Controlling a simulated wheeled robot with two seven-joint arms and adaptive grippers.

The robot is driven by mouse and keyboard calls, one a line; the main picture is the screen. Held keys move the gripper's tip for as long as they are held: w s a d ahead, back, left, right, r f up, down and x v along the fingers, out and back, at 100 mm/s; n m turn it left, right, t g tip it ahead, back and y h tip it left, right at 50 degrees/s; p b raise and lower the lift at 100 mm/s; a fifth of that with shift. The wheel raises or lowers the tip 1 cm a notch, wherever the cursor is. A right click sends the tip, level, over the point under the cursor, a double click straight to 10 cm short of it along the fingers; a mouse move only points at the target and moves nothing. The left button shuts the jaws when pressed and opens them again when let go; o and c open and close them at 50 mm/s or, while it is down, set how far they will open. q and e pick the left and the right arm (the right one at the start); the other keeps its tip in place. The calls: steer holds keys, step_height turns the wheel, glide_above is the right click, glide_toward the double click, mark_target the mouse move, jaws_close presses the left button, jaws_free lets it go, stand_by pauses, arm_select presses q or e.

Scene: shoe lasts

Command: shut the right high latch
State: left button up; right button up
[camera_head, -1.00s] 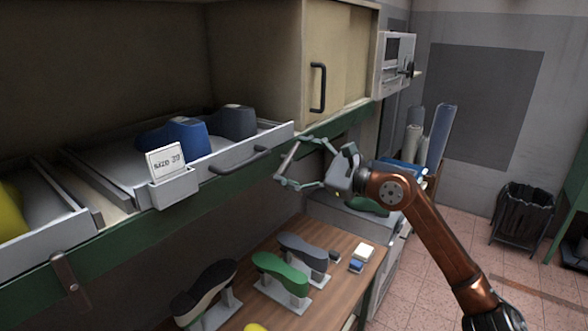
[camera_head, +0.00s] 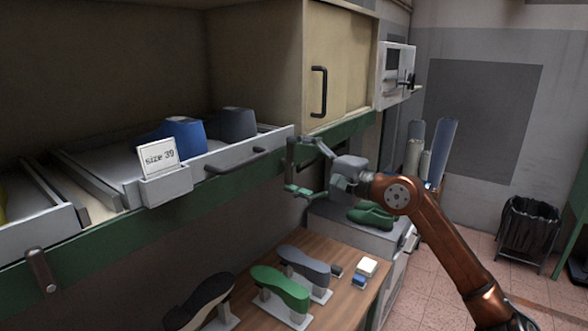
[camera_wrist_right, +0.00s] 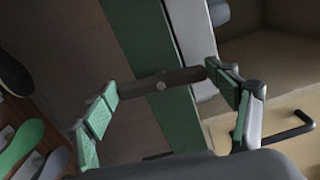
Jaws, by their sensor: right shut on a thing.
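The right high latch is a dark brown bar with a pivot screw (camera_wrist_right: 160,85) in the right wrist view. It lies across the green rail (camera_wrist_right: 150,45), with one end over the edge of the grey drawer front. My right gripper (camera_wrist_right: 163,95) has a green finger at each end of the bar and is shut on it. In the head view my right gripper (camera_head: 300,168) is at the rail below the drawer's right end; its fingers largely hide the latch there. The high drawer (camera_head: 225,155) carries a "size 39" card. My left gripper is out of view.
Another latch (camera_head: 40,270) hangs on the rail at left. A cupboard (camera_head: 340,60) with a black handle stands above right. Below, a wooden table (camera_head: 340,300) holds several shoe lasts. A bin (camera_head: 528,235) stands on the floor at right.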

steer(key=shift+n, duration=0.7)
steer(key=o, duration=1.2)
steer(key=shift+c, duration=0.2)
steer(key=v, duration=1.2)
